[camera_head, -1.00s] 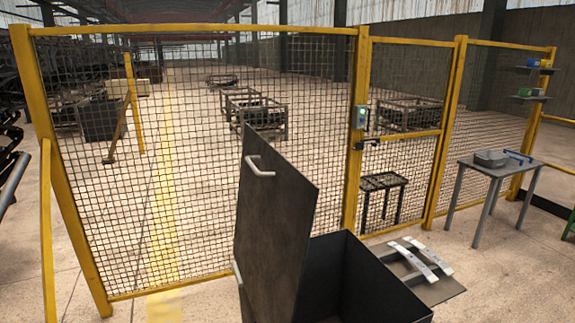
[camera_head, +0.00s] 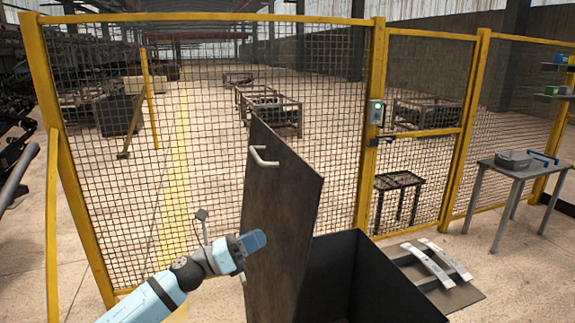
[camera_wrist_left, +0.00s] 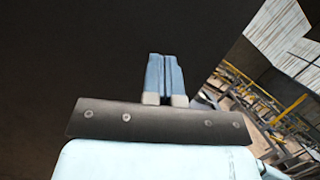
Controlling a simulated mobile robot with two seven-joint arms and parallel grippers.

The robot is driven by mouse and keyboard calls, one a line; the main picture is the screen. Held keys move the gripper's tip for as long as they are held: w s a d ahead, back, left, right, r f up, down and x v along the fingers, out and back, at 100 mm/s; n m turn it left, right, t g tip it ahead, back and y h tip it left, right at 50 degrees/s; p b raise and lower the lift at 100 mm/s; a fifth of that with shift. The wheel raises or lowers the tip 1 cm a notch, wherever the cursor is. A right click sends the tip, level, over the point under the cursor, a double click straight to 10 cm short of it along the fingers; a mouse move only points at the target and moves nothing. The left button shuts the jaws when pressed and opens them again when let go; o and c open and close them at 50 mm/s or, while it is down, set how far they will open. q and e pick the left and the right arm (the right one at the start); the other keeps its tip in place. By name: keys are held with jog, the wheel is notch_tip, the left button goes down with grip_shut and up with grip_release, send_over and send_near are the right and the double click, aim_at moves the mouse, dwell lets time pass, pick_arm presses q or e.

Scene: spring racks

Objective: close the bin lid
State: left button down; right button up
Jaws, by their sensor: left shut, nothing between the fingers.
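The bin (camera_head: 372,285) is a dark open box at the bottom of the head view. Its lid (camera_head: 287,205) is a dark panel standing raised on the bin's left side, with a light handle (camera_head: 263,157) near its upper left edge. My left gripper (camera_head: 252,241) is at the left of the lid, close to its outer face; I cannot tell whether it touches. Its fingers (camera_wrist_left: 166,77) are shut and empty in the left wrist view, where the dark lid (camera_wrist_left: 75,55) fills most of the picture. My right gripper is not in view.
A yellow-framed mesh fence (camera_head: 207,20) stands behind the bin. A flat plate with two light curved bars (camera_head: 435,262) lies right of the bin. A grey table (camera_head: 515,172) holds a grey container. Floor left of the bin is clear.

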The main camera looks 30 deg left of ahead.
pick_arm(q)
jog(key=a+r+m+g+h+b, duration=0.15)
jog(key=a+r+m+g, duration=0.25)
jog(key=r+m, duration=1)
jog(key=m+g+y, duration=0.1)
jog(key=m+y, duration=0.3)
jog(key=m, duration=0.6)
send_near(290, 152)
jog(key=shift+n, duration=0.3)
jog(key=p+x, duration=0.5)
jog(key=x, duration=0.1)
jog(key=shift+w+d, duration=0.15)
jog(key=shift+w, duration=0.2)
jog(key=shift+w+d+f, duration=0.25)
jog(key=shift+w+d, duration=0.05)
jog(key=shift+w, duration=0.05)
